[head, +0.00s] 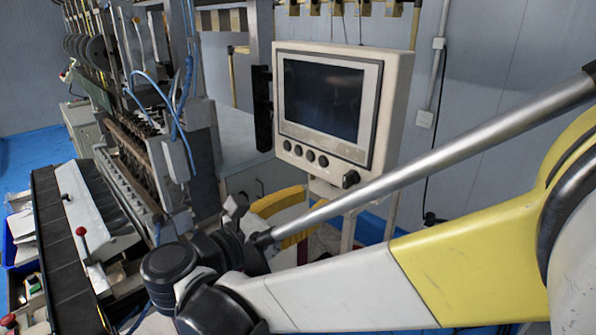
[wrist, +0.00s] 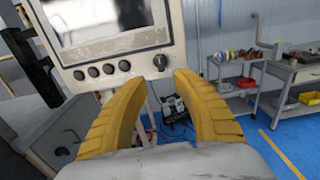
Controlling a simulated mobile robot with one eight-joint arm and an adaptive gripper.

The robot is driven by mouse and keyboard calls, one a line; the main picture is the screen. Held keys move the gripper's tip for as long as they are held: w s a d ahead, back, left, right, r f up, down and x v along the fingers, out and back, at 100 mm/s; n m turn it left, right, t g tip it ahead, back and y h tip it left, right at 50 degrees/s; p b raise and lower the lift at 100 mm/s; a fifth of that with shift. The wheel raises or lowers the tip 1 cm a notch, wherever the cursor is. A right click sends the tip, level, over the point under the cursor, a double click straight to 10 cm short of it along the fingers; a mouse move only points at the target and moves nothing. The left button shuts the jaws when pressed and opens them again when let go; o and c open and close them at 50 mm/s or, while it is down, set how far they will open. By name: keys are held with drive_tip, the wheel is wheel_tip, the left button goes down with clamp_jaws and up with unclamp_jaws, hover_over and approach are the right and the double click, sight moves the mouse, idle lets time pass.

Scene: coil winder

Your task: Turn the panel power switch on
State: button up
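The control panel (head: 330,105) is a cream box with a dark screen, held up on a stand. Its power switch looks to be the black rotary knob (head: 350,179) at the lower right corner of its front. The knob also shows in the wrist view (wrist: 160,62), to the right of a row of several dark round buttons (wrist: 100,70). I cannot read which way it is set. My gripper (wrist: 157,80) has its yellow fingers spread apart with nothing between them. The fingertips are just below the knob in the wrist view, apart from it. My arm partly hides the gripper in the head view.
A coil winding machine (head: 150,130) stands on the left, with a red-knobbed lever (head: 82,232) in front. A grey cabinet (wrist: 55,125) is left of the panel.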

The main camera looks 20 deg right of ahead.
sight(344, 181)
drive_tip(key=b+x, duration=0.2)
drive_tip(key=x, duration=0.9)
drive_tip(key=shift+d, duration=0.15)
clamp_jaws()
